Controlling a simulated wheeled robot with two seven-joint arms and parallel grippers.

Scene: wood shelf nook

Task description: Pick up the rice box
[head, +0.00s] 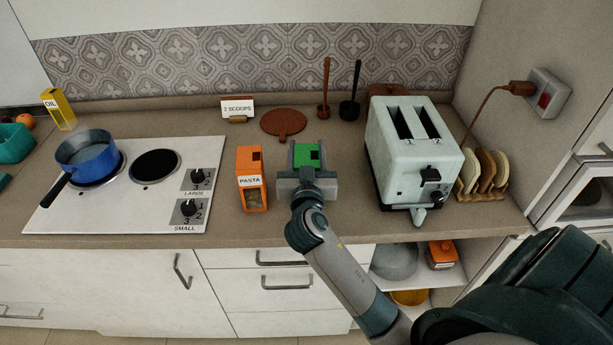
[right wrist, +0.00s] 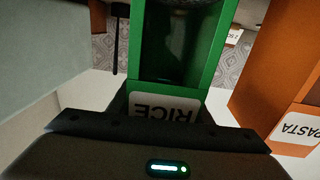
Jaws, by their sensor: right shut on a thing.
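The green rice box (head: 306,155) stands on the counter between the orange pasta box and the toaster. In the right wrist view the rice box (right wrist: 178,45) fills the middle, with its white RICE label upside down just beyond the gripper's body. My right gripper (head: 307,172) is at the front of the rice box and shut on it. The gripper hides the lower part of the box, so I cannot tell whether its base touches the counter. My left gripper is not in view.
The orange pasta box (head: 251,193) stands close on the left. The pale toaster (head: 405,160) is close on the right. Behind are a round brown trivet (head: 283,122), a "2 scoops" card (head: 237,106) and two scoops. A blue pot (head: 88,157) sits on the cooktop (head: 135,203).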

